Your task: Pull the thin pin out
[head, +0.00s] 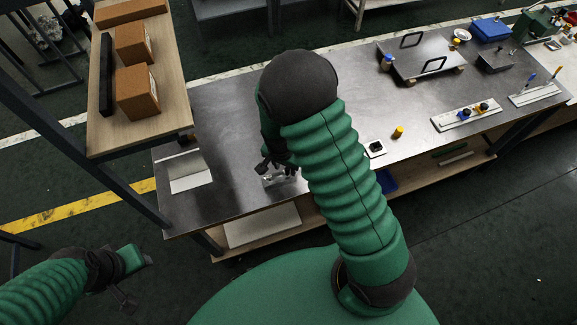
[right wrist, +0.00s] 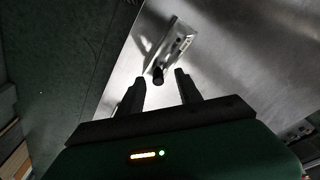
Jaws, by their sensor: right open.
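A small bright metal block (right wrist: 178,42) lies on the steel table top, with holes in its upper face. A short dark knob (right wrist: 158,75) stands at its near end; I cannot tell whether this is the thin pin's head. My right gripper (right wrist: 160,82) is open, its two fingers apart on either side of the knob with gaps to both. In the head view the block (head: 284,177) shows just below my right gripper (head: 268,166), partly hidden by the arm. My left gripper (head: 132,280) hangs at the lower left, away from the table; its jaws are unclear.
The steel table (head: 235,120) is mostly clear around the block. A white plate (head: 189,171) lies to its left, a small yellow-capped item (head: 397,132) to its right. A wooden shelf (head: 172,100) with orange boxes (head: 137,92) rises at the left. Trays stand farther right.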

